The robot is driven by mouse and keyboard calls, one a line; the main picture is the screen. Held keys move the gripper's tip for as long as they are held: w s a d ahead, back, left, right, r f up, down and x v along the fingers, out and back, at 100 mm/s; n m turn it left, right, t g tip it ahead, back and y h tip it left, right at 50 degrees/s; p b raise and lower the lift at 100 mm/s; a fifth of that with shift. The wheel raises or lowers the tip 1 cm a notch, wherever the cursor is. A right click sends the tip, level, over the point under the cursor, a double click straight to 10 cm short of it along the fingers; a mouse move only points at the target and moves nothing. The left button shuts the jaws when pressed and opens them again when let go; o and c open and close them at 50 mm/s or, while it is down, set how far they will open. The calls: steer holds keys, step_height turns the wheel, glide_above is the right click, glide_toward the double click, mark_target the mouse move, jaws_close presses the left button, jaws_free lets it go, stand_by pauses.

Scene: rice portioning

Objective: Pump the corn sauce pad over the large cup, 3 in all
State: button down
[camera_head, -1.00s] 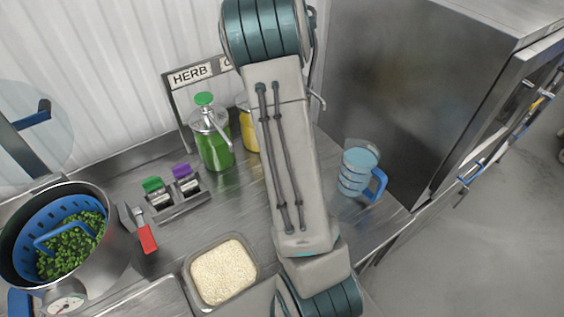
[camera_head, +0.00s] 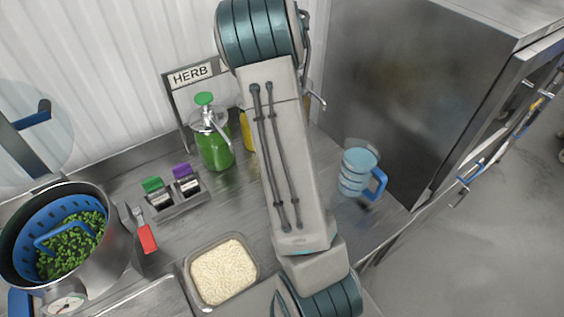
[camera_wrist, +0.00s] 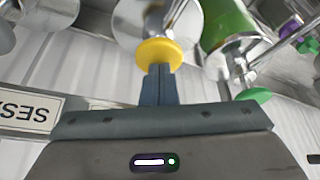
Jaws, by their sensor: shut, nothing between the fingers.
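The yellow corn sauce pad (camera_wrist: 158,52) sits on a metal pump head in the wrist view. My gripper (camera_wrist: 158,70) is shut and empty, its fingertips right at the pad's edge; I cannot tell whether they touch it. In the head view a strip of the yellow corn sauce bottle (camera_head: 247,131) shows beside my arm, which hides its pump and my gripper. A clear blue-banded cup with a blue handle (camera_head: 358,172) stands upright on the counter right of my arm.
A green sauce bottle (camera_head: 214,147) with a green pad stands left of the yellow one, by the HERB sign (camera_head: 191,75). A rice tray (camera_head: 187,270), small shakers and a pot (camera_head: 113,262) are nearer. A steel cabinet (camera_head: 400,90) bounds the right.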

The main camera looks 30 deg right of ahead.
stand_by(0.3)
steer(key=shift+r, duration=1.7)
step_height(320, 180, up, 6)
stand_by(0.5)
